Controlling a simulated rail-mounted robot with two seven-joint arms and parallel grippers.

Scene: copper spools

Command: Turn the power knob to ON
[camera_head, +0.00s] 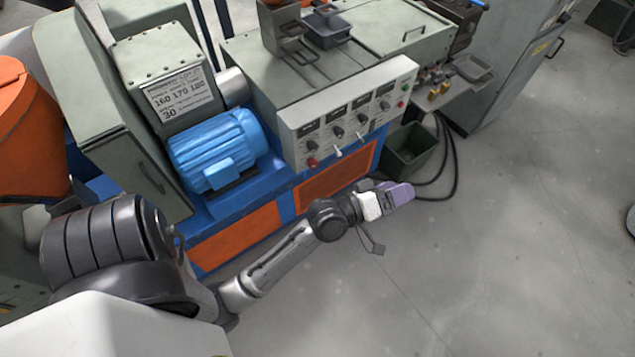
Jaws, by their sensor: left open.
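A pale control panel (350,126) is on the front of the green machine. It has several dark displays, several small black knobs (337,132), a red knob or button (312,162), and two white levers or knobs (338,153). I cannot read the labels, so I cannot tell which control is the power knob or how it is set. My left gripper (398,195) has purple fingers and is open and empty. In the picture it lies below and right of the panel, apart from it. My right gripper is not in view.
A blue motor (217,150) stands on the blue and orange base left of the panel. A dark green bin (410,148) and black cables (455,165) are on the floor near my left gripper. The grey floor (500,240) at right is clear.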

